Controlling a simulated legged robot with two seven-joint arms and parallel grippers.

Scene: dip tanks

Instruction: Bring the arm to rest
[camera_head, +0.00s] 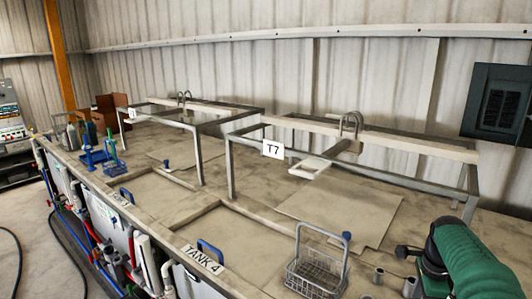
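The long bench with tanks (270,250) runs from the lower right to the back left. A wire basket (316,272) with a tall handle stands on the bench at the lower middle. The label T7 (274,150) hangs on the nearer metal frame (232,165). The label TANK 4 (205,260) is on the bench's front edge.
A green ribbed cylinder (475,262) fills the lower right; I cannot tell what it belongs to. A second frame (197,158) stands farther back. A grey electrical box (498,105) is on the wall. Hoses lie on the floor.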

